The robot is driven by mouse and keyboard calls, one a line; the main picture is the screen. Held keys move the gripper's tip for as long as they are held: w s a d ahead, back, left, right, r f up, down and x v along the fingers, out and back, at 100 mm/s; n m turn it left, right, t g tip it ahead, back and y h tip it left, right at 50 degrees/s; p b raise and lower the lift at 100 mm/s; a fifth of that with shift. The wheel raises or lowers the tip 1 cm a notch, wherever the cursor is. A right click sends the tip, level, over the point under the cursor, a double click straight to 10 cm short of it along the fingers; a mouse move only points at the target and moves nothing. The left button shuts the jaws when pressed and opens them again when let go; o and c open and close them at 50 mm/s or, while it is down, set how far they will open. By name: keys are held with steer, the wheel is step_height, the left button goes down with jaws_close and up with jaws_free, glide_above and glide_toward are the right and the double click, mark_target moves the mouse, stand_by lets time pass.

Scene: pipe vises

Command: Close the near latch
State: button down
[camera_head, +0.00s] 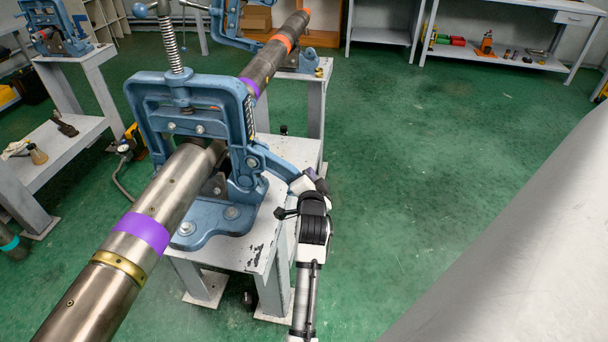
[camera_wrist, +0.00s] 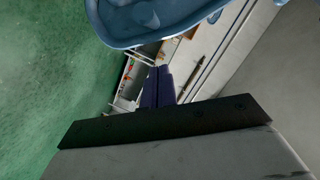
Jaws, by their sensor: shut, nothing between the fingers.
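The near vise (camera_head: 175,100) is a blue frame bolted on a light grey stand, with the pipe (camera_head: 150,215) running through it. Its near latch (camera_head: 274,161) is a blue lever at the lower right of the frame, sticking out to the right. My gripper (camera_head: 318,182) is shut at the outer end of this lever; I cannot tell if they touch. In the wrist view, the closed dark purple fingers (camera_wrist: 157,86) point away from the camera. A rounded blue part (camera_wrist: 150,20), apparently the lever, fills the top, close to the fingertips.
A second blue vise (camera_head: 228,20) holds the far part of the pipe. Purple and orange bands mark the pipe. A side bench (camera_head: 70,140) with tools stands at left, and a white shelf table (camera_head: 500,55) at the back right. The green floor at right is clear.

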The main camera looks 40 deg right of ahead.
mark_target(283, 178)
steer(key=shift+w+a+f, duration=0.65)
steer(key=shift+w, duration=0.05)
steer(key=w+a+f+m+t+b, duration=0.2)
steer(key=w+a+f+m+b, duration=0.1)
steer(key=f+m, duration=0.3)
steer(key=shift+w+a+f+m+b, duration=0.2)
steer(key=shift+w+f+m+b, duration=0.25)
steer(key=shift+f+b, duration=0.55)
stand_by(0.5)
